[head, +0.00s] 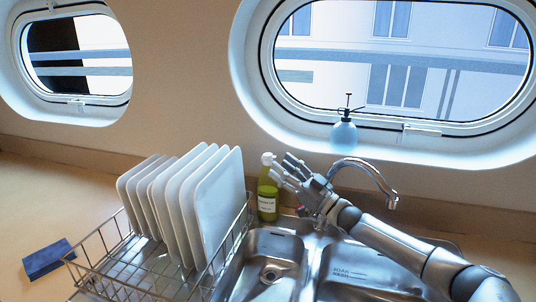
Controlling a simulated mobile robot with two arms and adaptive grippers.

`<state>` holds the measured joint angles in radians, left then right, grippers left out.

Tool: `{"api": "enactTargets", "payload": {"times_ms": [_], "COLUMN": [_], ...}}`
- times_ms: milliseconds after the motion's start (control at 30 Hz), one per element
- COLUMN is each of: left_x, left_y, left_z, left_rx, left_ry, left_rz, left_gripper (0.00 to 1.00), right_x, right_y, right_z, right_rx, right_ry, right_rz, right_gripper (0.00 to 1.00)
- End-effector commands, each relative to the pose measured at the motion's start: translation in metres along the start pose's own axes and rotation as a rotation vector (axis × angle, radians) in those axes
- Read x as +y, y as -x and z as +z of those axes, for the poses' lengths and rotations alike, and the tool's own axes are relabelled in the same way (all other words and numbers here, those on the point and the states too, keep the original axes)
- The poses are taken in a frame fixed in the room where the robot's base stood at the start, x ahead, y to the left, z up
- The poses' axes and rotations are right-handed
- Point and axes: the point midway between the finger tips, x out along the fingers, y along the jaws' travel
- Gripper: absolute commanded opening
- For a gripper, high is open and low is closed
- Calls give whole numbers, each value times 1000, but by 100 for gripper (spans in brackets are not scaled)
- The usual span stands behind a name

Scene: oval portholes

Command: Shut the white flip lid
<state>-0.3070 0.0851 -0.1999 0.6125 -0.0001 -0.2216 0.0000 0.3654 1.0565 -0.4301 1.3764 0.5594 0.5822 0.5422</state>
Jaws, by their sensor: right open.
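A green soap bottle (268,197) with a pale label stands upright behind the sink. Its white flip lid (266,159) is at the top of the bottle; I cannot tell its exact angle at this size. My right gripper (282,170) is open, with its fingertips just to the right of the lid and bottle neck. I cannot tell whether a fingertip touches the bottle. Its fingers hide part of the bottle's upper right side. My left gripper is not in view.
A wire dish rack (115,283) with several white plates (216,200) stands left of the bottle. The metal sink (262,246) and curved faucet (373,170) are close by. A blue spray bottle (343,137) stands on the window ledge. A blue sponge (47,259) lies far left.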

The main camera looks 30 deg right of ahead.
Motion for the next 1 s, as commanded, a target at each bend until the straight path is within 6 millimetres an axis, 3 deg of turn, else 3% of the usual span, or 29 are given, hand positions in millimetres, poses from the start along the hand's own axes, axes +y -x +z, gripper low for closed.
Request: {"api": "enactTargets", "payload": {"times_ms": [233, 500, 967, 1000], "left_x": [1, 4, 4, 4], "left_y": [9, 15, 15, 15], "left_z": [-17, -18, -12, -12], "left_rx": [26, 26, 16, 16], "left_ry": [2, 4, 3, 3], "left_rz": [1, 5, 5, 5], "left_gripper": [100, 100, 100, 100], "right_x": [0, 0, -1, -1], "right_y": [-32, -57, -63, -63], "right_z": [-3, -2, 0, 0], "right_rx": [4, 2, 0, 0], "right_ry": [0, 0, 0, 1], "right_rz": [0, 0, -1, -2], "right_gripper": [45, 45, 45, 40]}}
